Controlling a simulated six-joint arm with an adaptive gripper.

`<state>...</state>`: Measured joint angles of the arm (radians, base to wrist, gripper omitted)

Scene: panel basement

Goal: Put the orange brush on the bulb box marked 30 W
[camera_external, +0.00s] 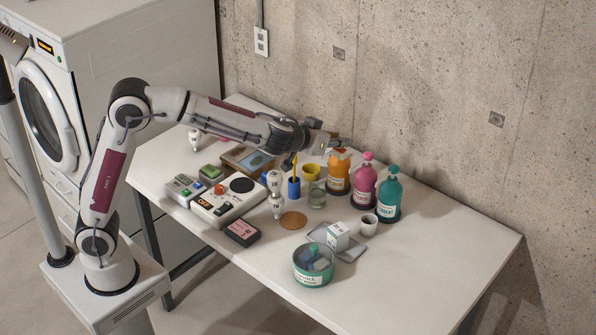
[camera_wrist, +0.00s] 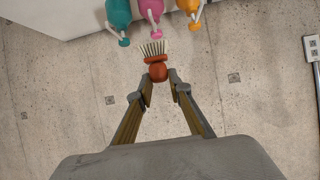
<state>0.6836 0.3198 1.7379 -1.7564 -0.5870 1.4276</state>
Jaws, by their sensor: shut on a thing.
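In the wrist view the orange brush (camera_wrist: 158,69), with pale bristles pointing away from me, sits between the fingertips of my gripper (camera_wrist: 160,82). The gripper is shut on its rounded end. A small white box (camera_external: 338,235) with printing stands on a grey tray (camera_external: 352,254), in front and to the right of my gripper. Its print is too small to read, so I cannot tell whether it is the 30 W box.
Orange (camera_external: 338,172), pink (camera_external: 364,187) and teal (camera_external: 389,199) pump bottles stand near my gripper. The table's right front is clear.

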